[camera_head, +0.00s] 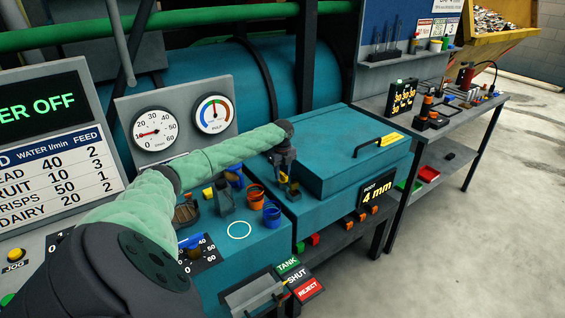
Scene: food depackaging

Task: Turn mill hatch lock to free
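The mill is a teal box with a raised hatch (335,152) right of centre, and the hatch looks closed. A black handle (378,143) and a yellow label sit on its top. My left arm reaches across from the lower left. My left gripper (288,182) points down at the hatch's left front corner. A small yellowish piece (294,190), possibly the hatch lock, shows at the fingertips. The fingers partly hide it, so I cannot tell its position or whether they grip it. My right gripper is out of view.
Blue and orange cups (272,213) stand just left of the gripper. Two round gauges (213,114) are behind the arm. A "4 mm" sign (377,190) is on the mill's front. A grey workbench (455,120) with tools stands at the right, with open floor beyond.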

